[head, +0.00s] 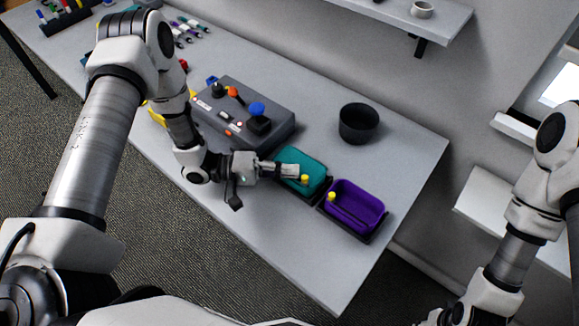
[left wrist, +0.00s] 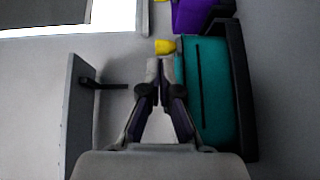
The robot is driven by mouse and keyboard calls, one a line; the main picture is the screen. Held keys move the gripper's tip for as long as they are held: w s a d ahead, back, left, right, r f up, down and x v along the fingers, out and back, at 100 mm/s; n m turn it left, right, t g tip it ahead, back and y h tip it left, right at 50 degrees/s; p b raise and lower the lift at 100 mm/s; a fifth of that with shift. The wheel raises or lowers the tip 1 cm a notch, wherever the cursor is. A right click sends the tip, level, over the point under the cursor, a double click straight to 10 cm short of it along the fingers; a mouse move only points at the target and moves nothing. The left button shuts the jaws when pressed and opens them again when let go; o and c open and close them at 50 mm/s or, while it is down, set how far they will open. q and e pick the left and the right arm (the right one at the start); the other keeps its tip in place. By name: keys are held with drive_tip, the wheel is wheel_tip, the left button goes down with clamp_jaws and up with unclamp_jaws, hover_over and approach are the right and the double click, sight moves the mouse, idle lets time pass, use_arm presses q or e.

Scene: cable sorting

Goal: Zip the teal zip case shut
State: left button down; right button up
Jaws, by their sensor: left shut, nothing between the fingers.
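The teal zip case (head: 309,163) lies in a dark holder on the table, left of the purple case. A dark line runs along its top in the left wrist view (left wrist: 218,100); I cannot tell how far the zip is closed. A yellow pull tab (head: 304,179) sits at its near edge and also shows in the left wrist view (left wrist: 165,47). My left gripper (head: 295,171) is shut and empty beside the teal case. Its fingertips (left wrist: 160,66) are close to the yellow tab; I cannot tell whether they touch. My right gripper is out of view.
A purple case (head: 356,204) with its own yellow tab (head: 331,196) stands right of the teal one, near the table edge. A grey control box (head: 243,112) with coloured knobs stands left. The table front right is clear.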

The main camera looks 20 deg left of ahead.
use_arm(q)
drive_tip(key=shift+s+d, duration=0.1)
drive_tip(key=shift+s, duration=0.05)
drive_tip(key=shift+s+d+f, duration=0.15)
drive_tip(key=shift+s+d, duration=0.1)
drive_tip(key=shift+d, duration=0.35)
drive_tip(key=shift+s+d, duration=0.1)
drive_tip(key=shift+d, duration=0.25)
drive_tip(key=shift+a, duration=0.1)
drive_tip(key=v, duration=1.2)
